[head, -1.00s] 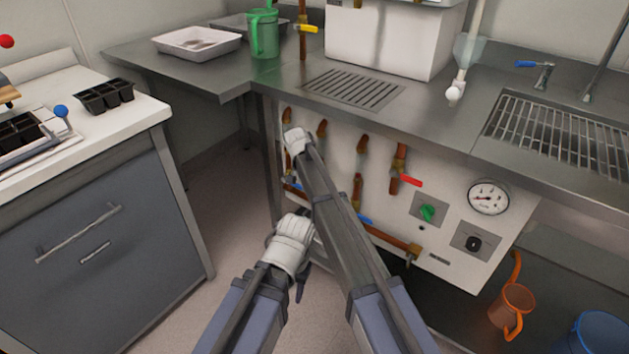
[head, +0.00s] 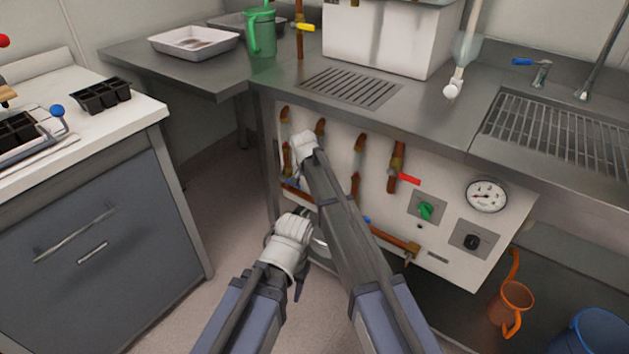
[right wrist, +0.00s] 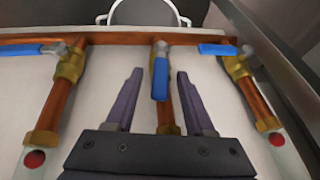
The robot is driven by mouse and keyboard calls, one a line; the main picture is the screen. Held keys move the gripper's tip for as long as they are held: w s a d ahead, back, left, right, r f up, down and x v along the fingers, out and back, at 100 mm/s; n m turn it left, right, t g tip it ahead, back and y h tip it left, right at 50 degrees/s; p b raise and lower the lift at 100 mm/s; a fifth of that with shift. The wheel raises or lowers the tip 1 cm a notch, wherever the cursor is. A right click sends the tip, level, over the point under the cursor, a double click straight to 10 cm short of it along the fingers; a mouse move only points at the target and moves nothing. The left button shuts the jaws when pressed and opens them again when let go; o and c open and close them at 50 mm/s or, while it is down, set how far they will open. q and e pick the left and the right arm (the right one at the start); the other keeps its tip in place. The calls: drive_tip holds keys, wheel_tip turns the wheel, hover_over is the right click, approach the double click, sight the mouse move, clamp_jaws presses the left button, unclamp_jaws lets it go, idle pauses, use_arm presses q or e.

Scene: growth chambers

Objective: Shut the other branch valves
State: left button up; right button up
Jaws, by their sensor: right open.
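My right gripper (right wrist: 159,74) is open in the right wrist view. Its fingers stand on either side of the middle blue valve handle (right wrist: 160,80), which lies along its copper branch pipe; contact cannot be told. The left blue handle (right wrist: 38,49) and right blue handle (right wrist: 217,49) lie across their branches. In the head view, blue handles show at the left (head: 291,183) and beyond my right forearm (head: 367,221) on the white panel (head: 440,185). My right forearm hides the right gripper there. My left gripper (head: 299,288) hangs low before the panel, mostly hidden, its jaws unclear.
A red-handled valve (head: 409,180), green knob (head: 426,211), gauge (head: 487,195) and black knob (head: 472,242) are also on the panel. The steel counter (head: 425,115) overhangs it. A white-topped cabinet (head: 100,220) stands left. An orange jug (head: 515,299) is low at right.

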drive_tip(key=shift+r, duration=0.15)
drive_tip(key=p+v, duration=0.7)
drive_tip(key=shift+r, duration=0.25)
drive_tip(key=shift+s+a, duration=0.1)
drive_tip(key=shift+s, duration=0.05)
